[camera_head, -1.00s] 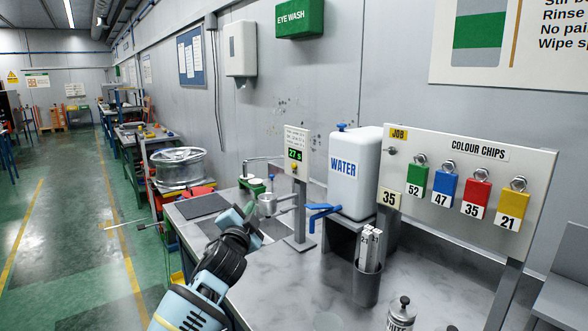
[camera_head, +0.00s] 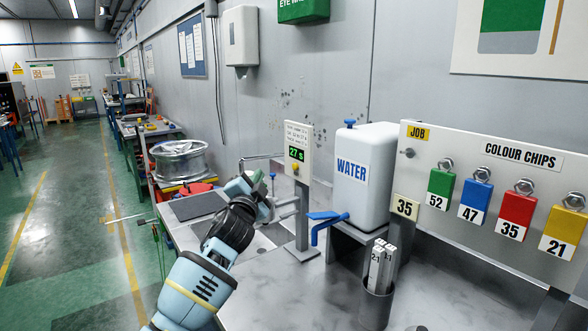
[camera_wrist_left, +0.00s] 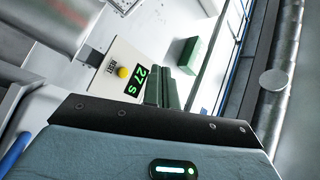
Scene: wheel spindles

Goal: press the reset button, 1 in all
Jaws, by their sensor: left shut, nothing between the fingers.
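The reset button is a small yellow knob (camera_head: 295,168) on the white timer panel (camera_head: 304,140), below its green 27 s display. The panel stands on a grey post at the bench. In the left wrist view the yellow button (camera_wrist_left: 122,72) shows beside a RESET label, left of the fingers. My left gripper (camera_head: 271,178) is just left of the panel in the head view. Its dark green fingers (camera_wrist_left: 167,75) are shut with nothing between them and look apart from the button. My right gripper is not in view.
A white water container (camera_head: 365,180) with a blue tap (camera_head: 328,222) stands right of the post. A grey cup (camera_head: 376,306) with numbered sticks is in front. A board with colour chips (camera_head: 500,150) is at right. A wheel rim (camera_head: 180,160) lies beyond the bench at left.

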